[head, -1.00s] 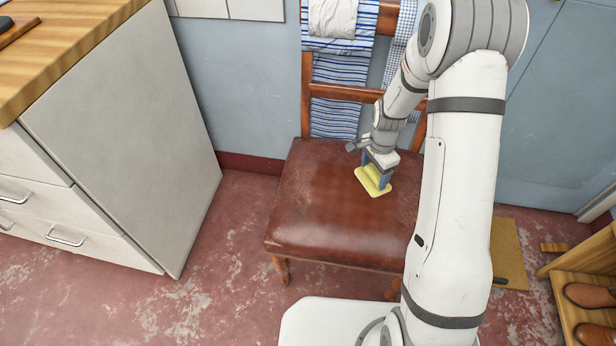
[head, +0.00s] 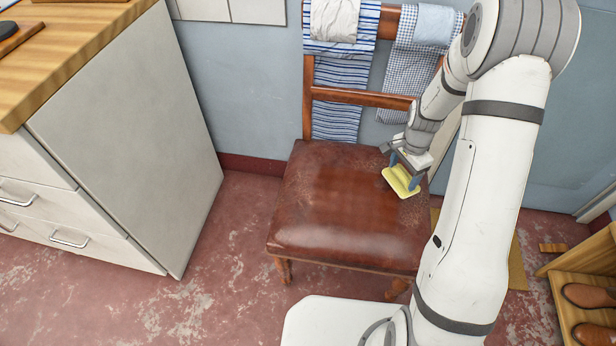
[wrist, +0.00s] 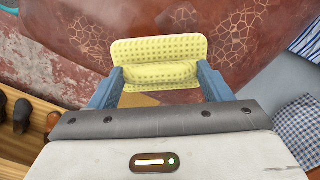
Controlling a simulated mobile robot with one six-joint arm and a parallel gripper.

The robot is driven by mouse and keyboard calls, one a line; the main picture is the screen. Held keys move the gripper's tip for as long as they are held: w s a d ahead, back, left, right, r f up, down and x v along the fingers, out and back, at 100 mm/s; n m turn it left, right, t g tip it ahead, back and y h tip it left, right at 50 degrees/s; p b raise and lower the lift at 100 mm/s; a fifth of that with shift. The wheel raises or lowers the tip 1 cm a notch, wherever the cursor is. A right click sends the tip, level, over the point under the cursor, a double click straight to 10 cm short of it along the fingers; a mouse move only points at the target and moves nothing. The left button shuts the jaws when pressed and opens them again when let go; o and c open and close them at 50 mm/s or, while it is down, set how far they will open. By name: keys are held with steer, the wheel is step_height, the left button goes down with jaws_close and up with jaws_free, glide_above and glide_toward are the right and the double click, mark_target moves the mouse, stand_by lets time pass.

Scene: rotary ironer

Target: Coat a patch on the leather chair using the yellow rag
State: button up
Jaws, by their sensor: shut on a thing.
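The leather chair (head: 335,215) has a brown-red seat and a wooden frame, and stands against the blue wall. Its seat has a darker, smoother area in the middle and paler, worn areas towards the edges. My gripper (head: 405,172) is shut on the yellow rag (head: 401,182), which is folded and lies at the right part of the seat. In the wrist view the rag (wrist: 160,50) sits between the two blue fingers (wrist: 160,88), with a flat dotted face beyond a rolled ridge. A pale cracked patch (wrist: 240,30) shows on the leather (wrist: 200,15) beside it. The rag appears to touch the seat; its underside is hidden.
Striped (head: 340,85) and checked (head: 408,75) cloths hang over the chair's back. A white cabinet (head: 130,130) with a wooden top (head: 75,50) stands left. A wooden shelf with brown shoes (head: 590,296) is at the lower right. Floor (head: 215,290) is free between cabinet and chair.

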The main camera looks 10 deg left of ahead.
mark_target(402, 175)
steer(key=shift+r+p, duration=1.8)
steer(key=shift+r, duration=1.05)
